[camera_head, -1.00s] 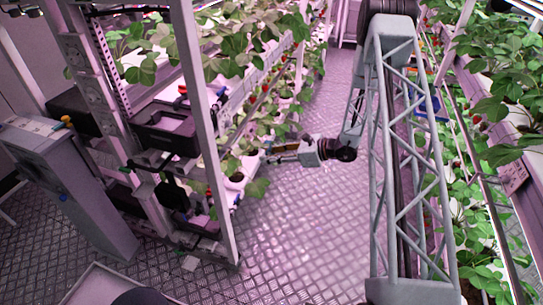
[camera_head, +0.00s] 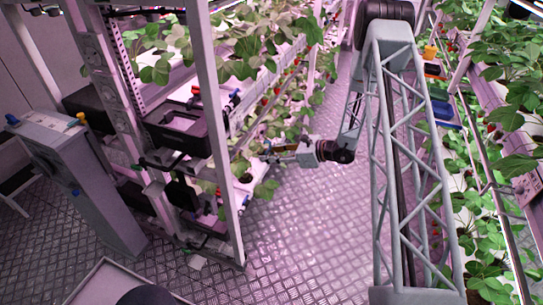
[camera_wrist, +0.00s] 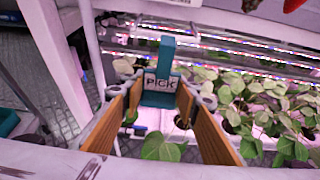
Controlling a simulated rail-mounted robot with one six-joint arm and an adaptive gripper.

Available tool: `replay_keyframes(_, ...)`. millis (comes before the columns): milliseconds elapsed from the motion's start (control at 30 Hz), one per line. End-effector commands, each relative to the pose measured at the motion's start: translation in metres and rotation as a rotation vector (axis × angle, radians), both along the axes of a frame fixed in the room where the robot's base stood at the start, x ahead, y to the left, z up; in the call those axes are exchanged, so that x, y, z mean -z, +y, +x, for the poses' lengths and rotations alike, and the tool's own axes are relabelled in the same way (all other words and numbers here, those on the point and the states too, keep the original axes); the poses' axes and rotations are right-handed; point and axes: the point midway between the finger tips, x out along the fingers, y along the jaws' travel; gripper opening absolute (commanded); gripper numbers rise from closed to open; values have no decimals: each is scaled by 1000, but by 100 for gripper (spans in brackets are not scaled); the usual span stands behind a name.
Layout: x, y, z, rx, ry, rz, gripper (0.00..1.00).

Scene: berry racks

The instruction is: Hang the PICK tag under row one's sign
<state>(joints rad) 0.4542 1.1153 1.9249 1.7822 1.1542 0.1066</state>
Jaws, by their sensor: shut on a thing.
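The PICK tag (camera_wrist: 160,90) is a teal piece with a narrow upright stem and a white label reading PICK. It stands upright between the tan finger pads of my gripper (camera_wrist: 160,97) in the wrist view, and the gripper is shut on it. In the head view my gripper (camera_head: 276,154) reaches left from the aisle toward the left rack's plants. The tag cannot be made out there. I cannot pick out row one's sign for sure in either view.
The left rack's white post (camera_head: 222,150) stands left of my gripper. A black crate (camera_head: 178,133) sits on that rack. A grey cabinet (camera_head: 85,185) stands at far left. Strawberry plants (camera_wrist: 255,105) fill the area beyond the tag. The patterned aisle floor (camera_head: 300,225) is clear.

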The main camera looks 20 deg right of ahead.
Motion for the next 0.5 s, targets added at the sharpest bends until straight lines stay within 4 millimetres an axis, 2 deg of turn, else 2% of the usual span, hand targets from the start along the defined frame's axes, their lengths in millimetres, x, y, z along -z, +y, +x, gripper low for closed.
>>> replay_keyframes(500,0,19,16,-1,0,0,18)
